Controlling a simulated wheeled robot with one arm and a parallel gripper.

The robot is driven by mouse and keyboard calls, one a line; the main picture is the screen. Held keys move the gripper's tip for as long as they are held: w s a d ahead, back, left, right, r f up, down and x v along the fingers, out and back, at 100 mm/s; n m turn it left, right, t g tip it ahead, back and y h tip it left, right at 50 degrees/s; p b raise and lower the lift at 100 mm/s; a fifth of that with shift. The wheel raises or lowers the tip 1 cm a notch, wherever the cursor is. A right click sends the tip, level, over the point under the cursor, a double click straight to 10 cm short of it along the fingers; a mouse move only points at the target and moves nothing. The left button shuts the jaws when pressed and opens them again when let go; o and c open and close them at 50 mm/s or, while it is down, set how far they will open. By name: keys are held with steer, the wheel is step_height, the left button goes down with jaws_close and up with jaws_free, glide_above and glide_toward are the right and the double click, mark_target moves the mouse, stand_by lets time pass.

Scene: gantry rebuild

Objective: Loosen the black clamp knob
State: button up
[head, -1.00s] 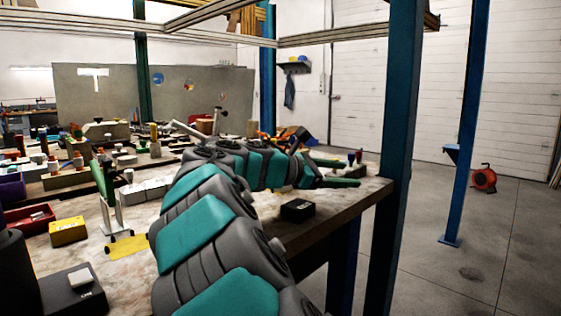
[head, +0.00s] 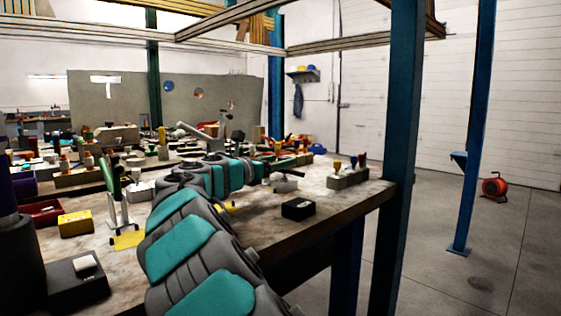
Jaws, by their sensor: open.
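My arm reaches from the bottom of the head view over the workbench (head: 330,205). My gripper (head: 273,177) is at its far end, small and partly lost among the bench items behind it. It is open, and I see nothing held in it. I cannot pick out the black clamp knob with certainty. A grey block (head: 347,180) at the right end of the bench carries several small upright knob-like parts, one dark (head: 361,160). My gripper is to the left of this block and apart from it.
A black box (head: 298,208) lies near the bench's front edge. A blue post (head: 398,130) stands at the bench's right corner. A yellow box (head: 75,223) and a green upright piece (head: 111,181) are at left. The floor at right is clear around a red reel (head: 494,187).

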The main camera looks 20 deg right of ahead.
steer(key=shift+w+d, duration=0.25)
steer(key=shift+d, duration=0.3)
jaws_close()
